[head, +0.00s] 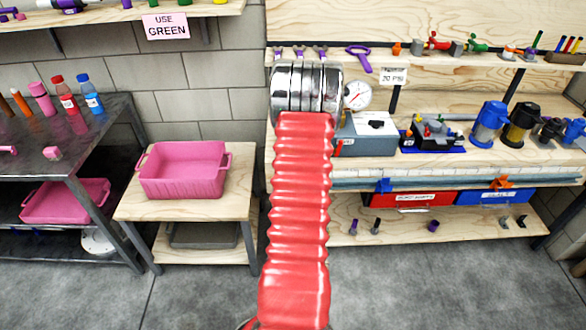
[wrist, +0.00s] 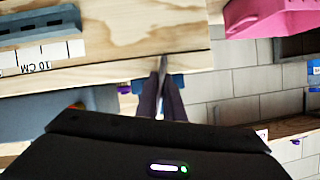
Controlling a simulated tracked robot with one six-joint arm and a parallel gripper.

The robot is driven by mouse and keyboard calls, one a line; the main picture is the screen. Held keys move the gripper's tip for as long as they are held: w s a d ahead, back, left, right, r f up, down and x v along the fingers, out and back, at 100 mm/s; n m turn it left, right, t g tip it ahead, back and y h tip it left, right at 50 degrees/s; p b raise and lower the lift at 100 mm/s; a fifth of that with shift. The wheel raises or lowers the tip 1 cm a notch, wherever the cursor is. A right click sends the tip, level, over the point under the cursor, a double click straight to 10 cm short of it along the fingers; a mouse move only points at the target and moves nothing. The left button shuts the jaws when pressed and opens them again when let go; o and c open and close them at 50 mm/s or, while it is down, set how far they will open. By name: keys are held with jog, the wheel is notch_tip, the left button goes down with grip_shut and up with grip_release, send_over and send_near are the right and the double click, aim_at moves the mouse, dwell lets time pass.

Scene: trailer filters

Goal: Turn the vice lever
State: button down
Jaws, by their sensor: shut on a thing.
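In the wrist view, my gripper (wrist: 163,82) has its dark fingers close together on a thin grey piece (wrist: 164,63) at the edge of the wooden bench (wrist: 140,55). The piece may be the vice lever, but it is too small and covered to be sure. A blue-grey bar (wrist: 38,28) lies near the ruler at the upper left of that view. In the head view, a long blue-grey bar (head: 352,183) runs along the bench front, with a blue part (head: 383,186) and an orange part (head: 501,182) on it. My red-sleeved arm hides my gripper there.
A pink bin (head: 184,170) stands on a small wooden table (head: 135,208) left of the arm. A dark table (head: 92,120) with bottles is farther left. A gauge (head: 357,95), a grey box (head: 366,134) and blue and black canisters (head: 521,124) crowd the bench.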

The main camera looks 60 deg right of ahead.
jog(key=shift+s+f, duration=0.1)
jog(key=shift+s, duration=0.15)
jog(key=c, duration=1.9)
grip_release()
jog(key=shift+o, duration=0.2)
jog(key=shift+w, duration=0.1)
